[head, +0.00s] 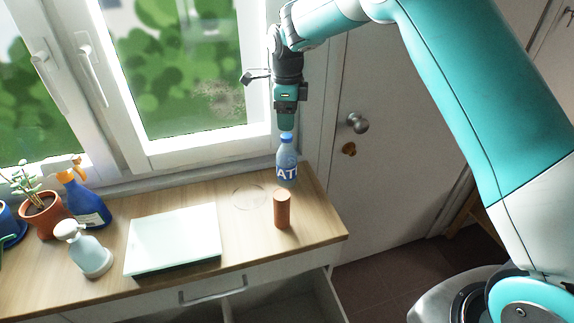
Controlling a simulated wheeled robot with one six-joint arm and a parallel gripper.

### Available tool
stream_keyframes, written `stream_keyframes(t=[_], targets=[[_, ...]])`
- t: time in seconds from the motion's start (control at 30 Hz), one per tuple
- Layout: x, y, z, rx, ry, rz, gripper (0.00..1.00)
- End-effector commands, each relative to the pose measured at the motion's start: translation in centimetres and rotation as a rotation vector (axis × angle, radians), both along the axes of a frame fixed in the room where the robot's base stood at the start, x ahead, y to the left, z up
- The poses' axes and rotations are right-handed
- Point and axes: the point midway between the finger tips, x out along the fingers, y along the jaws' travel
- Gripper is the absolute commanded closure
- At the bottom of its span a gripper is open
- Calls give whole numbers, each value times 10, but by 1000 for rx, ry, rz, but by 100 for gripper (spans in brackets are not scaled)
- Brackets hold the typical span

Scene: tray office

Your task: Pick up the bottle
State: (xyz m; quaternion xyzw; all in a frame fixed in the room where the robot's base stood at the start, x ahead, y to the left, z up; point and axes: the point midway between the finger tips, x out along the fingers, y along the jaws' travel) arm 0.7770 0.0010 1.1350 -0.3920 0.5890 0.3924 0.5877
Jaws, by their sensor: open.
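The bottle (286,163) is blue and clear with a blue cap and a label with white letters. It stands upright on the wooden counter top (240,245), near its right back corner by the window frame. My gripper (287,122) points down right above the bottle's cap. The fingertips are small and dark, and I cannot see clearly whether they reach around the cap. My gripper is open and holds nothing that I can see.
A brown cylinder (282,209) stands just in front of the bottle. A pale flat tray (172,240), a soap dispenser (87,250), a blue spray bottle (84,201) and a potted plant (42,214) are to the left. An open drawer (285,307) juts out below. Window and door stand close behind.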

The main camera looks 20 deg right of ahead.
Motion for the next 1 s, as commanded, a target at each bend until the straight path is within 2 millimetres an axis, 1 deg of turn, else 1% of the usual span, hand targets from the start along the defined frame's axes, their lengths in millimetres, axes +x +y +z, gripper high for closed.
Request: stream_keyframes(t=[0.1,0.27,0.37,0.5,0.6,0.83,0.87,0.9,0.97,1.0], targets=[[0,0,-11,0,0,1,37],[1,0,-21,0,1,1,37],[1,0,-34,0,4,2,37],[3,0,-56,0,2,2,37],[3,0,-65,1,0,2,37],[3,1,-68,0,-2,2,37],[3,1,-68,0,-2,2,42],[3,1,-68,0,-2,2,51],[3,1,-68,0,-2,2,65],[3,1,-68,0,-2,2,74]])
